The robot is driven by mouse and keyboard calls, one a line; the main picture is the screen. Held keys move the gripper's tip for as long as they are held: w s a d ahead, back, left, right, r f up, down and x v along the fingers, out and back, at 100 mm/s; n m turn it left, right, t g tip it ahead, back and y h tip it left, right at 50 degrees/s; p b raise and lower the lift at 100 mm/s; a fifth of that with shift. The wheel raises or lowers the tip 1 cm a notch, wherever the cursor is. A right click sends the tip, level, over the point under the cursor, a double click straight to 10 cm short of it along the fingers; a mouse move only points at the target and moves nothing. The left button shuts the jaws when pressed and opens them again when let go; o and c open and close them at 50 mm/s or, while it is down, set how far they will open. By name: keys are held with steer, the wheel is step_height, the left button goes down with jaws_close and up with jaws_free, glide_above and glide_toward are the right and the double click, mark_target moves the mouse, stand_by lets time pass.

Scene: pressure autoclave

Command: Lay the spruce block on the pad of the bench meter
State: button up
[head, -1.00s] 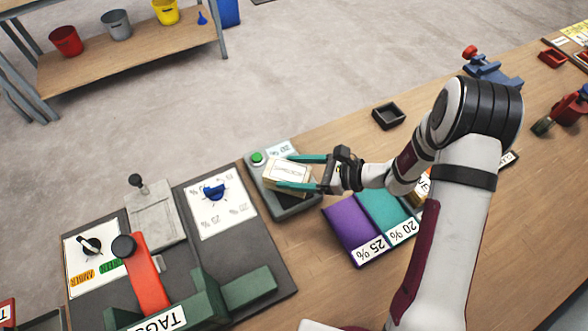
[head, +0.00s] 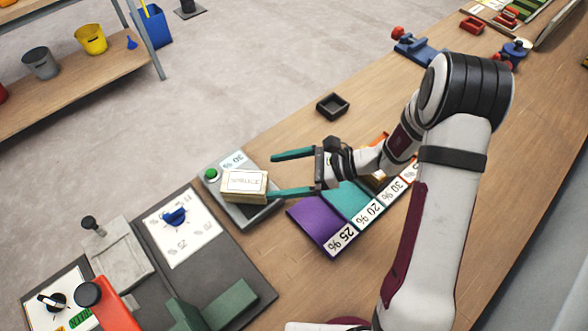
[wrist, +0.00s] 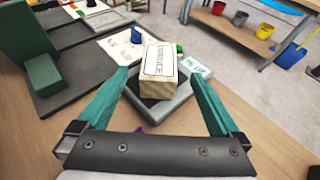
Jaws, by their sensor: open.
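The spruce block (head: 243,186) is a pale wooden block with a lettered label on top. It lies flat on the dark pad of the grey bench meter (head: 212,188), which has a green button and a white display. In the wrist view the block (wrist: 158,70) sits on the meter (wrist: 172,110), ahead of my gripper, with dark pad showing beside it. My gripper (head: 272,175) has its teal fingers spread wide. It is to the right of the block in the head view, empty and apart from it.
Purple 25 % (head: 320,222) and teal 20 % (head: 352,200) bins stand under and beside my gripper. A black tray (head: 332,106) stands behind. A dark panel with a blue knob (head: 174,216) and red lever (head: 112,308) lies to the left. Bare bench lies between tray and meter.

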steer(key=s+d+r+n+g+h, duration=0.35)
steer(key=s+r+n, duration=0.25)
steer(key=s+r, duration=0.4)
steer(key=s+d+r+n+t+h, duration=0.1)
steer(key=s+d+n+t+h, duration=0.2)
steer(key=s+d+n+h, duration=0.3)
steer(key=s+d+h, duration=0.2)
steer(key=s, duration=0.3)
steer(key=shift+s+d+r, duration=0.15)
steer(key=shift+s+r, duration=0.05)
steer(key=shift+r, duration=0.05)
steer(key=shift+c, duration=0.2)
stand_by(0.8)
